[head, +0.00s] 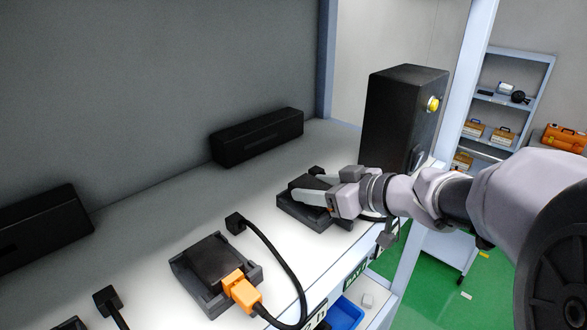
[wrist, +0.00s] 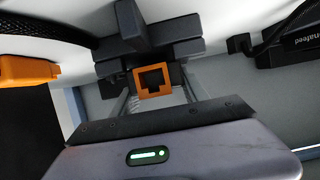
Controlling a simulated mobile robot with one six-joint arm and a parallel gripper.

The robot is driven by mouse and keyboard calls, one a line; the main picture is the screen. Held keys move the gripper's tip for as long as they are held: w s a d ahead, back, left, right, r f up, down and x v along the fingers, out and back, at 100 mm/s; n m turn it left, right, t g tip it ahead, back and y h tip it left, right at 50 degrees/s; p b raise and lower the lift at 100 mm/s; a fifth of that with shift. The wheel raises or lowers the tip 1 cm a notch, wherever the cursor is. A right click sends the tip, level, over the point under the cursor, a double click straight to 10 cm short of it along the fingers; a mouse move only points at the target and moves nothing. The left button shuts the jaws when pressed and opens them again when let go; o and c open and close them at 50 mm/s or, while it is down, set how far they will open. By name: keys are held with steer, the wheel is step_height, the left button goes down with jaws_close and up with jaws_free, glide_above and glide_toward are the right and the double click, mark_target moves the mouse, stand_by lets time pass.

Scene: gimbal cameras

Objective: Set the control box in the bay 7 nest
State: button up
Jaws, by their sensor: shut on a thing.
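My gripper (head: 301,190) is shut on the dark control box (head: 306,183), at the dark nest (head: 290,211) on the right part of the bench. The fingers hide much of the box, and I cannot tell whether it is fully seated or slightly above the nest floor. In the wrist view, an orange-framed port (wrist: 141,83) faces me between the fingers, with dark grey blocks behind it. A bay label (head: 354,278) on the bench's front edge is partly legible; its number is unclear.
A neighbouring nest (head: 184,271) holds a black box with an orange plug (head: 241,290) and a looping black cable (head: 289,266). A tall black cabinet with a yellow button (head: 433,104) stands behind my arm. A long black unit (head: 257,137) lies at the back wall.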

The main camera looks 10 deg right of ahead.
steer(key=shift+f, duration=0.55)
steer(key=o, duration=1.6)
